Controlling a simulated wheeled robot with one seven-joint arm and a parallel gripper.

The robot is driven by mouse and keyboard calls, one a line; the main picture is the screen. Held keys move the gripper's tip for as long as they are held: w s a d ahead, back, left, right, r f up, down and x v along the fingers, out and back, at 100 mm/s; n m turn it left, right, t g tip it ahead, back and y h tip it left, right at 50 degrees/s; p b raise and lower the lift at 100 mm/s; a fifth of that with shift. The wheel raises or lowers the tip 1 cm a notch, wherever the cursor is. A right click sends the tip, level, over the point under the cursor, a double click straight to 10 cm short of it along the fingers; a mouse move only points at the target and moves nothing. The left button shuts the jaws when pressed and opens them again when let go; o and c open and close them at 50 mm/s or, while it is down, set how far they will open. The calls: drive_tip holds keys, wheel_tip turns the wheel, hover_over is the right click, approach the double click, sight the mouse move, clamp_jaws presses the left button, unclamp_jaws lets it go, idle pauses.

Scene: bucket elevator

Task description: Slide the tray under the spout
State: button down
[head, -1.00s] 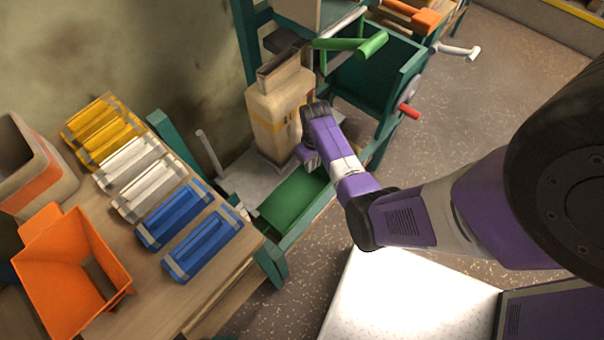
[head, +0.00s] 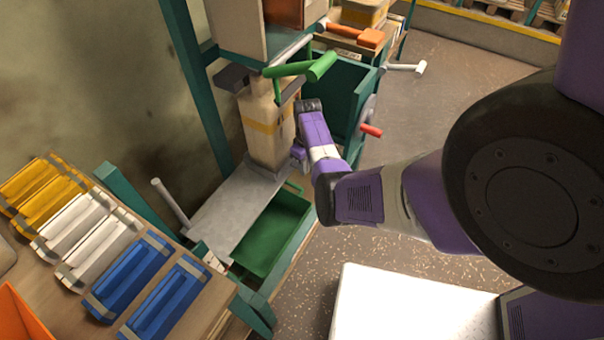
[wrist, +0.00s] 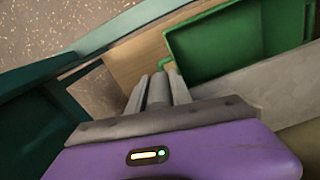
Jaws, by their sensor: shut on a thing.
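A beige sack (head: 262,128) with a yellow band stands upright at the far end of the grey deck. The grey tray (head: 276,172) shows only as a thin edge at the sack's base. My gripper (head: 298,156) is at the sack's right side, low down. In the wrist view the gripper (wrist: 158,88) is shut on a grey bar, seemingly the tray's handle. The dark grey spout part (head: 234,77) is above the sack, whose top is partly hidden beneath it. Whether they line up exactly cannot be told.
A green bin (head: 270,238) sits beside the grey deck (head: 222,212); its rim is close to my fingertips in the wrist view. A pale post (head: 170,202) rises at the deck's near end. A green lever (head: 300,68) and red handle (head: 371,131) are near my arm.

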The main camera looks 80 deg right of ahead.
drive_tip(key=shift+s+d, duration=0.1)
drive_tip(key=shift+d, duration=0.2)
drive_tip(key=shift+d, duration=0.1)
drive_tip(key=c, duration=1.2)
unclamp_jaws()
drive_tip(key=shift+o, duration=0.2)
